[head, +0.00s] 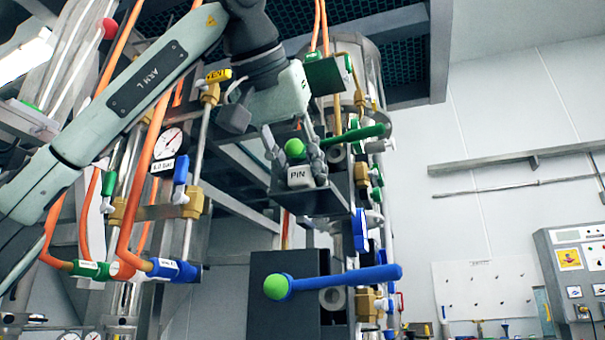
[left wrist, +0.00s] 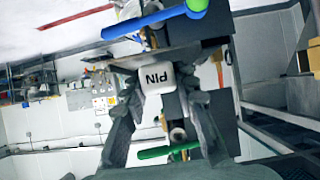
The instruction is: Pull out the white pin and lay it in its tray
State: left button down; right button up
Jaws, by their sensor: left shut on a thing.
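My left gripper (head: 296,166) reaches down from above and is shut on the pin. In the left wrist view the white pin (left wrist: 158,82) shows upside down between the two dark fingers of my left gripper (left wrist: 160,98). The pin's rear is hidden, so I cannot tell how far it sits in its seat. I cannot make out for certain which part is the pin's tray. My right gripper is not in view.
A green handle (head: 352,135) with a green ball passes close behind the left fingers. A blue handle (head: 350,279) juts out lower down. Orange hoses (head: 142,190) and valve pipes crowd the left. A control panel (head: 572,270) stands far right.

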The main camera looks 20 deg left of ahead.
pick_arm(q)
jog(key=shift+f, duration=0.2)
dwell(0.3)
jog(key=c, duration=1.1)
grip_release()
jog(key=shift+s, duration=0.1)
jog(key=v, duration=1.2)
